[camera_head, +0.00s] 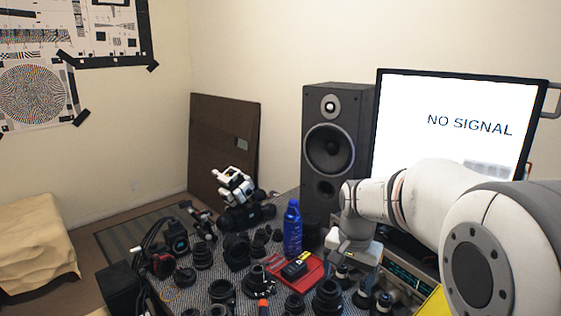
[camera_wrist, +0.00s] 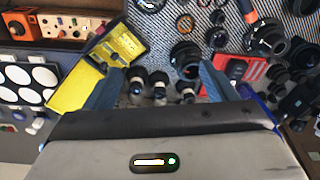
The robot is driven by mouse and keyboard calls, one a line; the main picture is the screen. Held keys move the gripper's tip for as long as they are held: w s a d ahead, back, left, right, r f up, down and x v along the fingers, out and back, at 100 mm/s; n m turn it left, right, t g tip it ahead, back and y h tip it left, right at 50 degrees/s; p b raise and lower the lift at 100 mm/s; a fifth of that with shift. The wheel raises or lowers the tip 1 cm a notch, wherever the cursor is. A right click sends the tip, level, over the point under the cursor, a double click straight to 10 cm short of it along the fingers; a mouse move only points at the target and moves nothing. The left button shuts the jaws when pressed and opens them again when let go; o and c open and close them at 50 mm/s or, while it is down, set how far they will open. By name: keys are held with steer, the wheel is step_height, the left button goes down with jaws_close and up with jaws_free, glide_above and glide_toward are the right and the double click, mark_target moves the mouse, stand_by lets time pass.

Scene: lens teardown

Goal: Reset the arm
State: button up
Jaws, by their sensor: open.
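My arm (camera_head: 425,195), white with grey joints, reaches in from the right edge in the head view, in front of the monitor. Its end hangs over the right part of the table, where my gripper (camera_wrist: 160,72) is. In the wrist view its two blue-grey fingers are spread wide with nothing held between them. Several small dark cylindrical lens parts (camera_wrist: 158,84) show below the gap between the fingers. A yellow device (camera_wrist: 75,88) shows beside the left finger. In the head view the fingertips are too small to make out clearly.
A patterned table (camera_head: 212,272) is crowded with dark lens parts, a blue bottle (camera_head: 292,230) and a red tray (camera_head: 311,271). A speaker (camera_head: 337,145) and a monitor (camera_head: 455,120) reading "NO SIGNAL" stand behind. An orange-fronted box (camera_wrist: 40,25) is at upper left in the wrist view.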

steer(key=s+n+t, duration=0.1)
steer(key=s+n, duration=0.5)
steer(key=s, duration=1.2)
steer(key=shift+s+f, duration=0.2)
steer(key=shift+f, duration=0.05)
